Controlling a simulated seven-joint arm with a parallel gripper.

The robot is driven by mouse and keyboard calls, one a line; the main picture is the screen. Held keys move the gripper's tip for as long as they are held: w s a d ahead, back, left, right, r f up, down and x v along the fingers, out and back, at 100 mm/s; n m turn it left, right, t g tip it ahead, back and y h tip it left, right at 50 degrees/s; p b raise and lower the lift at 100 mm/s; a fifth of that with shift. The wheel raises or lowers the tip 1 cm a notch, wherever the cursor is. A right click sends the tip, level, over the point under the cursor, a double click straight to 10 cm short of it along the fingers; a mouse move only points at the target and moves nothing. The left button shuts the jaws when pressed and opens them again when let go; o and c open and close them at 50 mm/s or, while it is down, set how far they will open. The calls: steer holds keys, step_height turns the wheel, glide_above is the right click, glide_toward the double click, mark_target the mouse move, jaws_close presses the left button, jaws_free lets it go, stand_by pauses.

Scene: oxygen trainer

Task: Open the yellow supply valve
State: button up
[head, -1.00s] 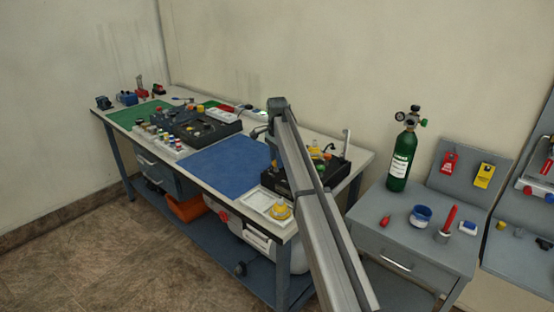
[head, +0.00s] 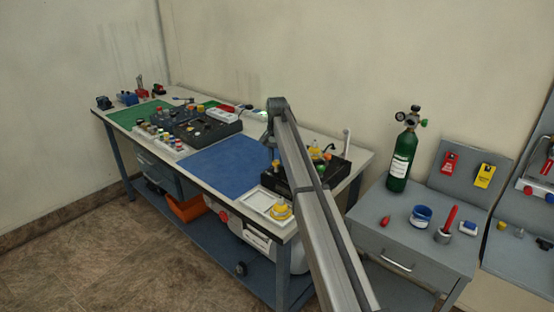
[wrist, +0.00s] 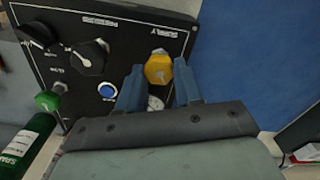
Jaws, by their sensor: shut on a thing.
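The yellow supply valve (wrist: 158,68) is a yellow knob on a black panel (wrist: 122,40), seen at the top centre of the wrist view. My gripper (wrist: 159,84) is shut on it, with one blue-grey finger on each side. The knob stays on the panel. A small white gauge shows partly between the fingers, below the knob. In the head view the black panel box (head: 330,172) stands at the right end of the bench, and my arm hides part of it.
Black knobs (wrist: 87,56) and a blue button (wrist: 106,91) sit left of the valve. A green oxygen cylinder (head: 401,162) stands on the side cabinet. A blue mat (head: 228,162) lies clear beside the panel. A yellow-topped item (head: 280,212) is near the front edge.

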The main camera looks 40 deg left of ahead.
mark_target(276, 161)
steer(key=n, duration=0.4)
steer(key=shift+n, duration=0.4)
steer(key=n, duration=0.3)
steer(key=shift+a+n, duration=0.1)
steer(key=shift+n, duration=0.2)
steer(key=n, duration=0.4)
steer(key=shift+s, duration=0.15)
steer(key=shift+n, duration=2.1)
steer(key=o, duration=1)
steer(key=shift+o, duration=0.2)
steer(key=shift+r, duration=0.1)
step_height(276, 161, up, 14)
steer(key=shift+f, duration=0.2)
